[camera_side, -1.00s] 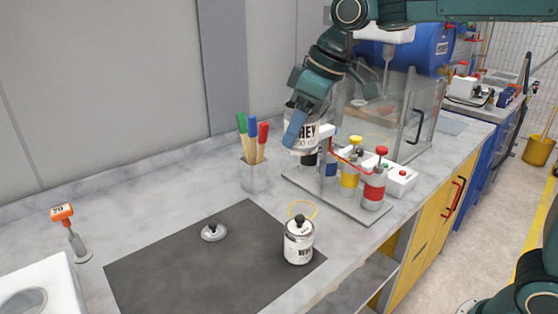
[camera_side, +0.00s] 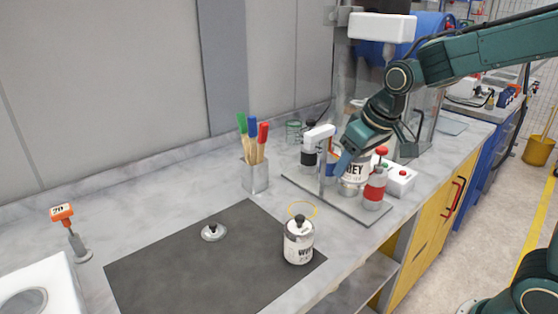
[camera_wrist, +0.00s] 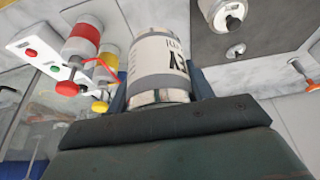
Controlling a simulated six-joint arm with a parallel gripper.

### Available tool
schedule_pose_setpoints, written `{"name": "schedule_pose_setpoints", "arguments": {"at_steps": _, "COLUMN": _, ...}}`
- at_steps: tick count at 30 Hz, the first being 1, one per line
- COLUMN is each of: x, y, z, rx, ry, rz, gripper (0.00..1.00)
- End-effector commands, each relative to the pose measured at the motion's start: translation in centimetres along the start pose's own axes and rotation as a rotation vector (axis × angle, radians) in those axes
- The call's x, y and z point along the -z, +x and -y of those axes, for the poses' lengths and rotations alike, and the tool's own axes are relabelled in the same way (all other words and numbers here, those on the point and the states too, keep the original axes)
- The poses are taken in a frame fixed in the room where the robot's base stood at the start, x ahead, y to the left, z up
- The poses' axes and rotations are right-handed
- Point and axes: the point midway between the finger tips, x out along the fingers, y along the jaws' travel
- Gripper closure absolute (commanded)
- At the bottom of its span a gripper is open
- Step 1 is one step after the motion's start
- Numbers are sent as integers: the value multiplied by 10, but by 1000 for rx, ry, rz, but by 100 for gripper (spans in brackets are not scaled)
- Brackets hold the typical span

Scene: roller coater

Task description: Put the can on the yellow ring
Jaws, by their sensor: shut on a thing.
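My gripper (camera_side: 350,162) is shut on a white can (camera_side: 354,173) with dark lettering, among the bottles on the right. In the wrist view the held can (camera_wrist: 160,68) stands between the blue fingers. I cannot tell whether its base touches the plate below. The yellow ring (camera_side: 303,209) is a thin hoop at the right edge of the dark mat. A second white can (camera_side: 298,243) with a black knob on top stands on the mat just in front of the ring and hides part of it. This second can also shows in the wrist view (camera_wrist: 218,12).
A grey plate (camera_side: 318,192) carries a white-topped post (camera_side: 319,134) and a red-banded bottle (camera_side: 374,188) close to the held can. A pen cup (camera_side: 255,177) stands behind the dark mat (camera_side: 180,262). A small metal knob (camera_side: 213,232) sits on the mat, whose left part is clear.

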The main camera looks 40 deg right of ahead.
Motion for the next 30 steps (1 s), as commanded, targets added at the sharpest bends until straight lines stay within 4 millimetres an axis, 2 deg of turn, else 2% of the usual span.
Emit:
{"name": "schedule_pose_setpoints", "arguments": {"at_steps": 1, "x": -6, "y": 14, "z": 0, "rx": 0, "ry": 0, "rz": 5, "gripper": 76}}
{"name": "schedule_pose_setpoints", "arguments": {"at_steps": 4, "x": -15, "y": 36, "z": 0, "rx": 0, "ry": -1, "rz": 6, "gripper": 76}}
{"name": "schedule_pose_setpoints", "arguments": {"at_steps": 10, "x": -27, "y": 66, "z": 0, "rx": 0, "ry": -1, "rz": 2, "gripper": 76}}
{"name": "schedule_pose_setpoints", "arguments": {"at_steps": 15, "x": -30, "y": 75, "z": 0, "rx": 0, "ry": -1, "rz": -1, "gripper": 76}}
{"name": "schedule_pose_setpoints", "arguments": {"at_steps": 22, "x": -30, "y": 77, "z": 0, "rx": 1, "ry": -1, "rz": -2, "gripper": 76}}
{"name": "schedule_pose_setpoints", "arguments": {"at_steps": 30, "x": -16, "y": 93, "z": 0, "rx": 1, "ry": -2, "rz": -1, "gripper": 76}}
